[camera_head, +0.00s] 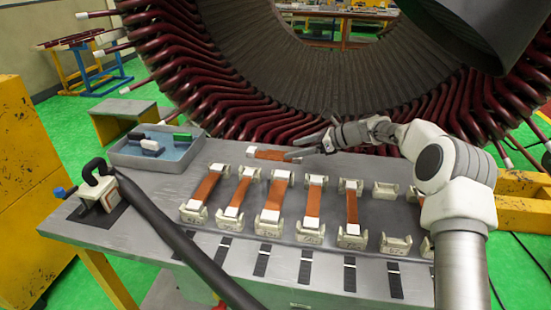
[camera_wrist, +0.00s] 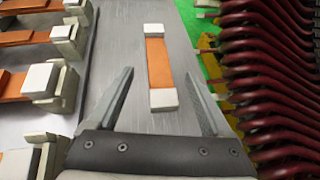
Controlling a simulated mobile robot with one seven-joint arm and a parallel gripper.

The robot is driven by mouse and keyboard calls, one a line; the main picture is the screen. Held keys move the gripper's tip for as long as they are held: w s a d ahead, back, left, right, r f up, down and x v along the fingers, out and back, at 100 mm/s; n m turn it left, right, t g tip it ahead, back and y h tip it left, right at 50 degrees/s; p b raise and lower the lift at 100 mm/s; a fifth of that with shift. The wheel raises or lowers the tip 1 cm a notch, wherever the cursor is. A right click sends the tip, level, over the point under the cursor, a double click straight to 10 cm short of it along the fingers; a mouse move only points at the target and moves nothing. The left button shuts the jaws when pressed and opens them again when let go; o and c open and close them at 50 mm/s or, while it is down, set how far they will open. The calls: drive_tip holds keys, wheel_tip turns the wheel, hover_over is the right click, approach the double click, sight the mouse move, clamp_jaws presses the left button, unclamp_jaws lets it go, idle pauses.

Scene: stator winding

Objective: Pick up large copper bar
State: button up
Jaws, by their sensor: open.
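A copper bar (camera_head: 269,154) with white ends lies loose on the grey table, behind the row of holders. It also shows in the wrist view (camera_wrist: 159,65), running away from my gripper between the lines of the two fingers. My gripper (camera_head: 292,149) is open and empty at the right end of this bar in the head view; in the wrist view its fingertips (camera_wrist: 158,76) are spread wider than the bar. I cannot tell the exact height above it. Several other copper bars, such as one (camera_head: 273,196) of the broader ones, rest in cream holders.
The cream holders (camera_head: 396,243) stand in a row along the table (camera_head: 115,235); some at the right are empty. A grey tray (camera_head: 128,158) with small blocks sits at the back left. The large stator (camera_head: 180,62) with dark red coil ends rises close behind the table.

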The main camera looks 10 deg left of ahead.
sight(273, 153)
drive_tip(key=x, duration=0.3)
drive_tip(key=b+x, duration=0.1)
drive_tip(key=x, duration=0.2)
drive_tip(key=shift+s+a, duration=0.2)
drive_tip(key=shift+a, duration=0.25)
drive_tip(key=shift+r, duration=0.1)
clamp_jaws()
idle(0.9)
drive_tip(key=shift+r, duration=0.1)
